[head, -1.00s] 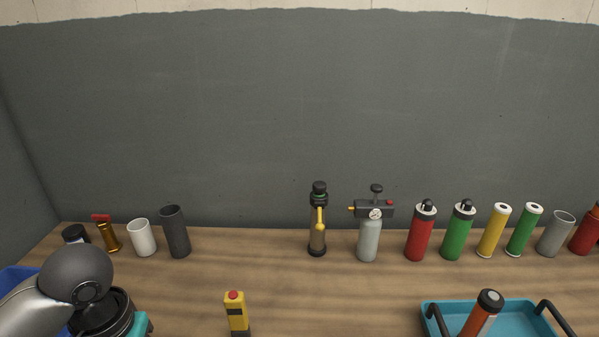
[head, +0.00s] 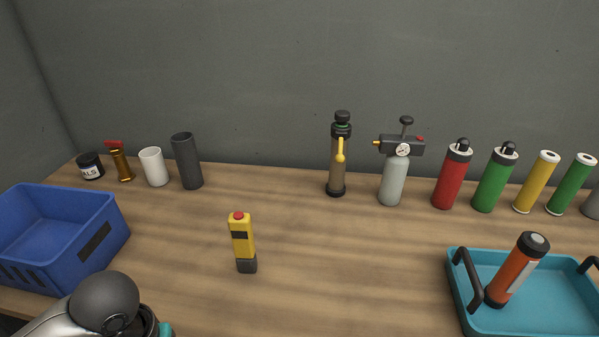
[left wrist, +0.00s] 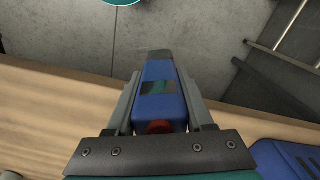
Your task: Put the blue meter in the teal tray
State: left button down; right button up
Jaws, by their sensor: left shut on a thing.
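The blue meter (left wrist: 158,90) is a small blue box with a dark display and a red button. In the left wrist view my left gripper (left wrist: 160,110) is shut on it, one finger along each side. In the head view only part of my left arm shows at the bottom left, and the gripper and meter are hidden. The teal tray (head: 520,325) lies at the right front of the bench, with black handles. An orange cylinder with a black cap (head: 517,270) stands tilted in it. My right gripper is not in view.
A yellow meter (head: 242,242) stands mid-bench. A blue crate (head: 60,240) is at the left. Cups, a sight-glass fitting (head: 338,155), a gauge bottle (head: 393,180) and several coloured cylinders line the back. The wood between the yellow meter and the tray is clear.

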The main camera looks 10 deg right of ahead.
aim_at(548, 302)
jog(key=k+l, duration=0.1)
jog(key=l, duration=0.35)
jog(key=k+l, duration=0.15)
jog(key=l, duration=0.3)
jog(key=k+l, duration=0.1)
jog(key=l, duration=0.35)
jog(key=k+l, duration=0.15)
jog(key=l, duration=0.3)
jog(key=k+l, duration=0.1)
jog(key=l, duration=0.35)
jog(key=k+l, duration=0.15)
jog(key=l, duration=0.3)
jog(key=k+l, duration=0.1)
jog(key=l, duration=0.35)
